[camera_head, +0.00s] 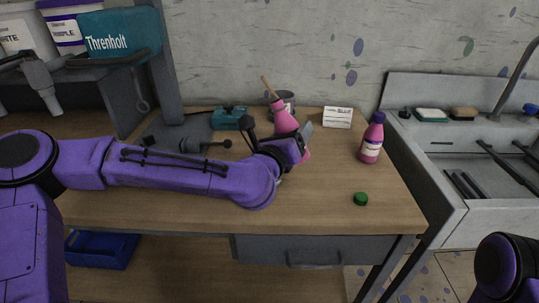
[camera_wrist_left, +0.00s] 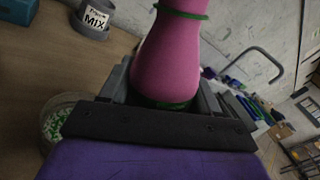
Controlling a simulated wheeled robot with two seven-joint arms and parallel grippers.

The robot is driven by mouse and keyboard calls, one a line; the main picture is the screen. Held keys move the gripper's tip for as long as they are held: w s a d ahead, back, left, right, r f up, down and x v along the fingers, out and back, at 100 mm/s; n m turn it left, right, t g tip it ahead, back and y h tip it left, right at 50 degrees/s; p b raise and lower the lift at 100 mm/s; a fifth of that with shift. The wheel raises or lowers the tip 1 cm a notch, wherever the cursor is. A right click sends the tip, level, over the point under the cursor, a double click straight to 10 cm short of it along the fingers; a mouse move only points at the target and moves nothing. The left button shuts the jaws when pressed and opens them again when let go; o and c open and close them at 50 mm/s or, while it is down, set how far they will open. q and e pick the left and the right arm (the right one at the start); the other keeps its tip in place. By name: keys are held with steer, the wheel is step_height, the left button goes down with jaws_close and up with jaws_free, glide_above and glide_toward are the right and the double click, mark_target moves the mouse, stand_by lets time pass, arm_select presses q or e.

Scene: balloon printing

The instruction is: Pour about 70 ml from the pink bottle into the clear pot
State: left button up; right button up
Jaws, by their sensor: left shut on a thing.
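A pink bottle (camera_head: 285,120) is held in my left gripper (camera_head: 300,140) above the table, tilted with its neck up and to the left. In the left wrist view the bottle (camera_wrist_left: 167,55) stands between the jaws, with a green ring near the top; its mouth is out of frame. A loose green cap (camera_head: 360,199) lies on the table. A see-through round pot (camera_wrist_left: 52,122) with green and white bits in it shows at the left of the wrist view; I cannot make it out in the head view. My right gripper is out of view.
A grey pot (camera_head: 289,96) with a wooden stick stands behind the held bottle; the wrist view shows its MIX label (camera_wrist_left: 96,20). A second pink bottle (camera_head: 371,145) with a purple cap and a white card (camera_head: 338,118) are to the right. The table front (camera_head: 330,215) is clear.

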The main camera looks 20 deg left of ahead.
mark_target(278, 124)
arm_select(q)
steer(key=shift+a+r+m, duration=0.1)
steer(key=shift+a+m, duration=0.15)
steer(key=shift+m, duration=0.05)
steer(key=shift+a+r, duration=0.1)
steer(key=shift+r, duration=0.05)
steer(key=a+m+p, duration=0.1)
steer(key=a+r+m+p, duration=0.1)
steer(key=m, duration=0.1)
steer(key=shift+w+r, duration=0.1)
steer(key=shift+w, duration=0.1)
steer(key=shift+s+a+m, duration=0.1)
steer(key=shift+a+m, duration=0.3)
steer(key=shift+m, duration=0.3)
steer(key=shift+d, duration=0.1)
